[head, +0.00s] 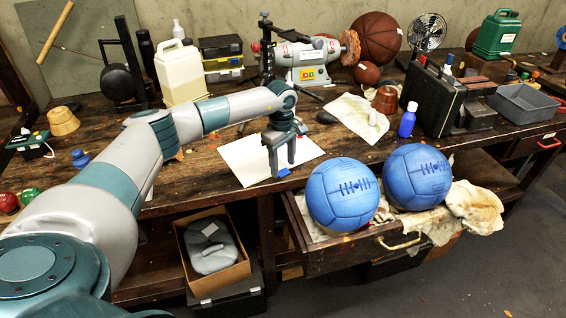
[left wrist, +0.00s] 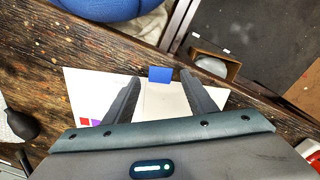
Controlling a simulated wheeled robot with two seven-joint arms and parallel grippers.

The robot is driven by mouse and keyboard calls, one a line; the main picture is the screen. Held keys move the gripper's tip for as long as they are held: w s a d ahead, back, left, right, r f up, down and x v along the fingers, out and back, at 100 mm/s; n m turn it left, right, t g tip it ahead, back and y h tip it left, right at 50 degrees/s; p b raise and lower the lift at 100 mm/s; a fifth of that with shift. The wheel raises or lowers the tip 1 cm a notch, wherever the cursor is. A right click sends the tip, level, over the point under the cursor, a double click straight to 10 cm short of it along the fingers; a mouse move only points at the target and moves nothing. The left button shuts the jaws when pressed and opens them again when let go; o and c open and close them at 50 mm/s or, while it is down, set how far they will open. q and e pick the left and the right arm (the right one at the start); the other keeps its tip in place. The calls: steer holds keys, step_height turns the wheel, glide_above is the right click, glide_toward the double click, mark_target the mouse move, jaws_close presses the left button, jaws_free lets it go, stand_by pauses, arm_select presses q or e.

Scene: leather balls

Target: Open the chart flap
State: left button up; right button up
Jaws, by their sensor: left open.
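The chart (head: 243,163) is a white sheet lying on the wooden bench near its front edge. It also shows in the left wrist view (left wrist: 84,88), with small red and purple patches near its lower left. A pale panel, seemingly the flap (left wrist: 165,101), lies flat between the fingers there. A blue tab (left wrist: 160,74) sits at its bench-front edge, and the head view shows it too (head: 285,172). My left gripper (head: 283,169) points down over the chart, open, its fingertips on either side of the tab. Whether the fingers touch the sheet cannot be told. My right gripper is out of view.
Two blue leather balls (head: 342,194) (head: 417,177) sit on an open drawer (head: 345,253) in front of the bench. A blue bottle (head: 407,121) and a rag (head: 355,116) are right of the chart. A bench grinder (head: 306,62) stands behind. A cardboard box (head: 212,250) is below.

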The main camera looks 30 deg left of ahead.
arm_select(q)
steer(key=shift+f, duration=0.65)
steer(key=shift+c, duration=0.2)
jaws_close()
steer(key=shift+f, duration=0.1)
